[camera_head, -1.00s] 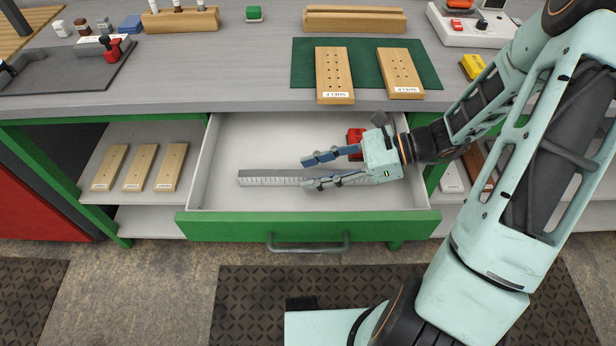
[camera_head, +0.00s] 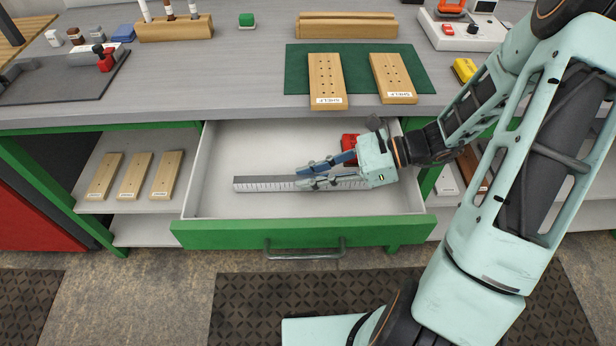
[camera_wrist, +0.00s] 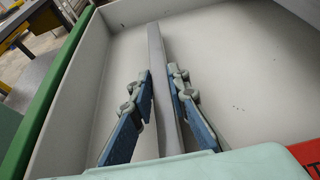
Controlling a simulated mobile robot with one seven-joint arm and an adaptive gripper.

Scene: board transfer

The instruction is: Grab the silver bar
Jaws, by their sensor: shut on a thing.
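The silver bar (camera_head: 262,184) is a long flat ruler with tick marks, lying lengthwise in the open drawer (camera_head: 232,148). My gripper (camera_head: 304,176) reaches in from the right with its blue-grey fingers around the bar, right of its middle. The fingers are closed in on it. In the wrist view the bar (camera_wrist: 157,60) runs between the two fingers of my gripper (camera_wrist: 161,88). Part of the bar's right half is hidden behind the fingers and my gripper's body.
A red object (camera_head: 349,142) lies in the drawer behind my gripper. The green drawer front (camera_head: 300,233) and pale side walls surround the bar. Two wooden boards (camera_head: 326,78) lie on a green mat (camera_head: 297,68) on the worktop above. The drawer's left part is clear.

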